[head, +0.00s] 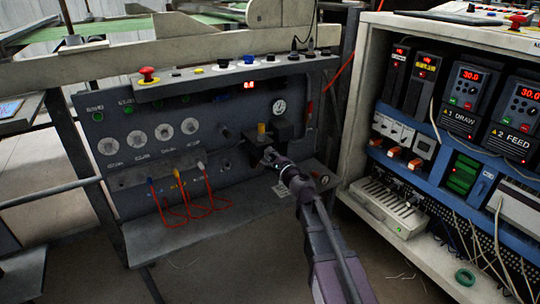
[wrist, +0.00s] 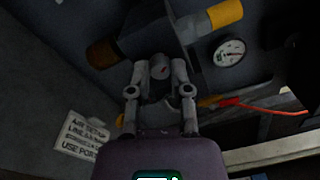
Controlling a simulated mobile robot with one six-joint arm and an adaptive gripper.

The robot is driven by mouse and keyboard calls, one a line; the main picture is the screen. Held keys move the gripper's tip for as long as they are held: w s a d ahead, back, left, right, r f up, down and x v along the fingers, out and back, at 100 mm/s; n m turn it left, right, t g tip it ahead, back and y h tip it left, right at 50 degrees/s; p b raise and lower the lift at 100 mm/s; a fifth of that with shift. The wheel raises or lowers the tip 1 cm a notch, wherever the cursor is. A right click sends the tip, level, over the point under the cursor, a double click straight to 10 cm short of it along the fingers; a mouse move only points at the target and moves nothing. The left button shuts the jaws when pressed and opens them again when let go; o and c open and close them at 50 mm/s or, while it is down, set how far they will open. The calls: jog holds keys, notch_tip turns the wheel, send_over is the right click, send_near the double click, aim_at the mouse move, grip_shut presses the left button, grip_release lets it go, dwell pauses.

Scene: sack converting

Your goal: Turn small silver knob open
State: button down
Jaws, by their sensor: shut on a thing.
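The small silver knob (wrist: 160,66) shows in the wrist view as a grey round piece with a small red mark, on the front of a dark block. My gripper (wrist: 160,74) is shut on it, one finger on each side. In the head view my gripper (head: 269,153) reaches the dark valve block (head: 290,131) on the grey panel. The knob is hidden there by the gripper. A yellow cap stands on top of the block (head: 261,129). How far the knob is turned cannot be told.
A pressure gauge (head: 279,106) sits above the block; it also shows in the wrist view (wrist: 229,53). Red cables (head: 188,205) hang at the panel's left. An open electrical cabinet (head: 357,120) stands close on the right. A label (wrist: 82,136) is near the gripper.

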jog(key=m, duration=0.4)
jog(key=shift+m, duration=0.4)
jog(key=m, duration=0.3)
jog(key=shift+m+h, duration=0.3)
jog(key=shift+m, duration=0.1)
jog(key=m, duration=0.4)
jog(key=shift+a+m, duration=0.1)
jog(key=shift+m, duration=0.2)
jog(key=m, duration=0.3)
jog(key=shift+s+m+p, duration=0.1)
jog(key=shift+m+p, duration=0.2)
jog(key=shift+p, duration=0.05)
jog(key=m, duration=1.1)
jog(key=shift+m+p, duration=0.3)
jog(key=shift+m, duration=0.1)
jog(key=c, duration=0.5)
grip_release()
jog(key=shift+c, duration=0.2)
